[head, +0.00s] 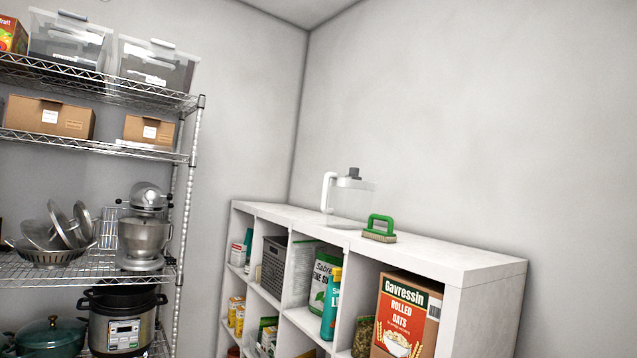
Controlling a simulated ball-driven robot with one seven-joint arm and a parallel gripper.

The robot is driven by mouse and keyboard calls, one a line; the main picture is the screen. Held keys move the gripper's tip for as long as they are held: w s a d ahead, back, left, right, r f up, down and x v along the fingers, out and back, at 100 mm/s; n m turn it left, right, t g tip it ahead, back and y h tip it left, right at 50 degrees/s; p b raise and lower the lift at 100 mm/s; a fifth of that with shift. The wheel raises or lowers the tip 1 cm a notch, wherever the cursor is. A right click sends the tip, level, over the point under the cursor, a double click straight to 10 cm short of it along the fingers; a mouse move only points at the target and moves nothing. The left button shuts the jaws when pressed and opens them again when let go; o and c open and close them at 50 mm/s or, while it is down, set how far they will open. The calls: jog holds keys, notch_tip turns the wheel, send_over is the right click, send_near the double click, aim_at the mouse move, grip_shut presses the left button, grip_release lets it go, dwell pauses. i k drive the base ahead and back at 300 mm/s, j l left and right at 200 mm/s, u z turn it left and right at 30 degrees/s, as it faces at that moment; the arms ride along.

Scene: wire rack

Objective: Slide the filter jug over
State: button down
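The filter jug (350,199) is clear, with a white handle on its left side and a dark grey knob on its lid. It stands upright on top of the white cubby shelf (462,260), towards the back wall. A green-handled scrubbing brush (380,229) lies on the same top, just right of and nearer than the jug, and may cover a little of its base. My gripper is not in view.
A wire rack (186,160) at left holds clear bins, cardboard boxes, a stand mixer (145,228) and cookers. The cubbies hold an oats box (405,318) and other packages. The shelf top is bare right of the brush.

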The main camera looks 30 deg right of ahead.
aim_at(350, 198)
jog(key=i+j+z, duration=0.1)
jog(key=i+z, duration=0.25)
jog(key=i, duration=0.2)
jog(key=i+j+z, duration=0.3)
jog(key=i, duration=0.3)
jog(key=i+l+z, duration=0.1)
jog(key=i+z, duration=0.15)
jog(key=z, duration=0.25)
jog(key=i+z, duration=0.25)
jog(key=z, duration=0.25)
jog(key=i+j+z, duration=0.1)
jog(key=i+z, duration=0.15)
jog(key=z, duration=0.2)
